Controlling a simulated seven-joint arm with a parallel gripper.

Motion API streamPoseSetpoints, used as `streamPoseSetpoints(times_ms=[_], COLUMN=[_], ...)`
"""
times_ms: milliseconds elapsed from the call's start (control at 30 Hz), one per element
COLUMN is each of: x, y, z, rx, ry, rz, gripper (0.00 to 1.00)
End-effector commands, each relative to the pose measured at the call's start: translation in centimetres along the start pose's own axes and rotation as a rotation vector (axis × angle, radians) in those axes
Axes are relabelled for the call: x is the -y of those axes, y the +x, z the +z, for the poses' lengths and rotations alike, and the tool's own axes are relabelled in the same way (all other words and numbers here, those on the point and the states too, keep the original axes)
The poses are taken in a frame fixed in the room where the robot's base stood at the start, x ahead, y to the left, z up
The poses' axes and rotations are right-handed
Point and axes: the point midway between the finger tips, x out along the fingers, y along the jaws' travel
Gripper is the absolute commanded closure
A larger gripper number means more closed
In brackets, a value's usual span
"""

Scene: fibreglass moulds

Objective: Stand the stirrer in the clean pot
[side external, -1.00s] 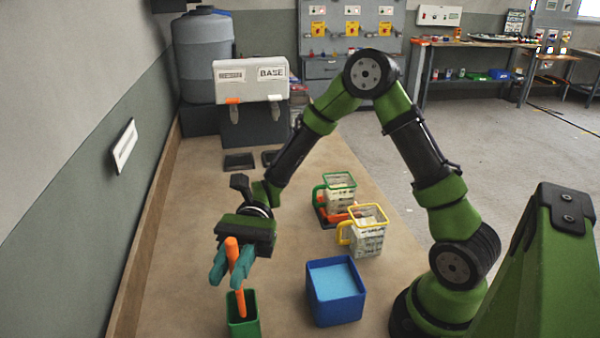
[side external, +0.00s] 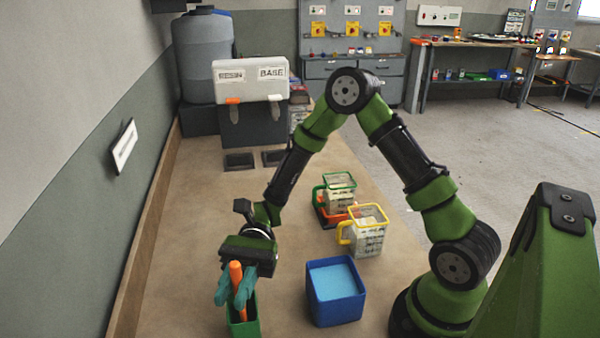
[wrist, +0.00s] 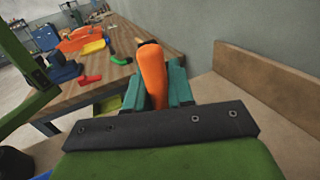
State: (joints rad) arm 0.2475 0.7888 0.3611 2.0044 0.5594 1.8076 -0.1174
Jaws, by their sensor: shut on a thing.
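The orange stirrer (side external: 237,275) stands nearly upright, leaning slightly, between the teal fingers of my gripper (side external: 232,298). My gripper is shut on it; the wrist view also shows the stirrer (wrist: 152,75) between the fingers. A green pot (side external: 244,328) stands directly below, near the front edge of the side view. The stirrer's lower part reaches down into the pot's opening. The fingers overlap the pot's rim in the side view. The stirrer's lower end is hidden, so I cannot tell whether it touches the bottom.
A blue square container (side external: 335,304) with a light blue surface inside stands right of the green pot. Behind it are a yellow-handled jug (side external: 367,238) and a green-handled jug (side external: 338,192). A white RESIN/BASE dispenser (side external: 250,80) stands at the back. The bench's left middle is clear.

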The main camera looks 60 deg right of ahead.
Motion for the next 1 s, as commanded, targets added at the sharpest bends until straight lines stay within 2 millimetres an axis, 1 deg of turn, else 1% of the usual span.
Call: streamPoseSetpoints(times_ms=[67,100,267,300,567,667,767,867,1000], x=[0.0,0.0,0.0,0.0,0.0,0.1,0.1,0.1,0.1], y=[0.0,0.0,0.0,0.0,-0.1,-0.7,-2.1,-4.2,-7.8], z=[0.0,0.0,0.0,0.0,0.0,0.0,0.0,0.0,0.0], rx=[0.000,0.000,0.000,0.000,0.000,0.000,0.000,-0.001,0.000], ry=[0.000,0.000,0.000,0.000,0.000,-0.001,-0.002,-0.002,-0.002], rz=[0.000,0.000,0.000,0.000,-0.001,-0.003,-0.005,-0.007,-0.007], gripper=[1.00,0.74,0.50,0.48,0.48,0.48,0.48,0.48,0.48])
